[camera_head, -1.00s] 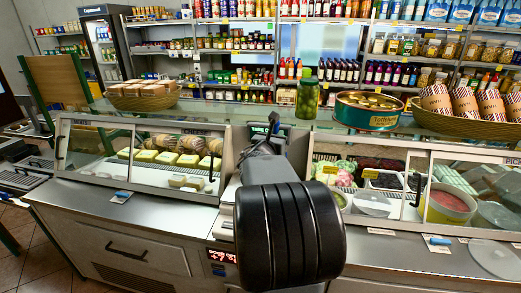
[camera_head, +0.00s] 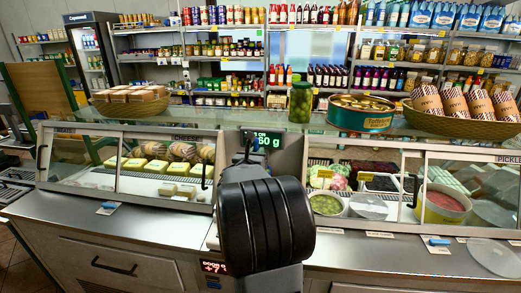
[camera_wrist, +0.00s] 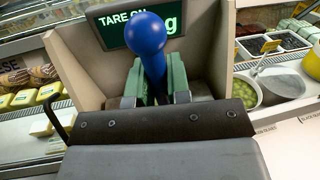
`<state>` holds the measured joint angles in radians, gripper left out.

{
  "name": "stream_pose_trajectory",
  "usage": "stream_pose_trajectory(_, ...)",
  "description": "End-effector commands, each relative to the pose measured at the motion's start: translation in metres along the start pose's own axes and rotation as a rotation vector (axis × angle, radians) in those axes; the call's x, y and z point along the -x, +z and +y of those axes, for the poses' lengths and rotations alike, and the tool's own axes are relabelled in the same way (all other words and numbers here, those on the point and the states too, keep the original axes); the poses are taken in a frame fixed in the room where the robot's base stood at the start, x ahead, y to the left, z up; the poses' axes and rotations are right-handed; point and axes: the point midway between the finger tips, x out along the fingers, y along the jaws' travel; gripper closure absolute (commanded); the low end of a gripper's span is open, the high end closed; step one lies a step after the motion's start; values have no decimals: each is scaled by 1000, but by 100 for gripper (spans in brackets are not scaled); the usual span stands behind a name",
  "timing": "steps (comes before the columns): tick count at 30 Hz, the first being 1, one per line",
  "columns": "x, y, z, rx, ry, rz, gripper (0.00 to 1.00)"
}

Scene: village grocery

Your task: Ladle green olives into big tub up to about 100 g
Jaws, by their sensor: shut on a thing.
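In the wrist view my gripper (camera_wrist: 156,92) has its green fingers closed on a blue handle with a round end (camera_wrist: 146,33), seemingly the ladle's. The ladle's bowl is hidden. The gripper is in front of the scale's display (camera_wrist: 135,25). In the head view my arm hides the gripper and whatever stands on the scale; I cannot make out the big tub. The scale display (camera_head: 265,140) shows a partly covered reading ending in "0 g". Green olives (camera_head: 325,204) fill a round tub in the case right of the scale; it also shows in the wrist view (camera_wrist: 243,92).
A glass jar (camera_head: 301,102), green tin (camera_head: 361,112) and baskets line the glass top. Cheeses (camera_head: 180,168) fill the left case. A clear lid (camera_head: 495,256) lies on the right counter.

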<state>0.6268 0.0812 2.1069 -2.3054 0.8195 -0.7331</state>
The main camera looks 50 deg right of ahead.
Motion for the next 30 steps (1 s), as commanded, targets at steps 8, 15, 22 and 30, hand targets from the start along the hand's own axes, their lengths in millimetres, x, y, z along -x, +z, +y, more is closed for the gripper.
stream_pose_trajectory(8, 0, 8, 13, 132, 4, 1, 100)
stream_pose_trajectory(15, 0, 11, 24, 248, 4, 0, 100)
stream_pose_trajectory(22, 1, 9, 44, 442, 6, 1, 100)
stream_pose_trajectory(30, 1, 2, 68, 686, 7, 0, 100)
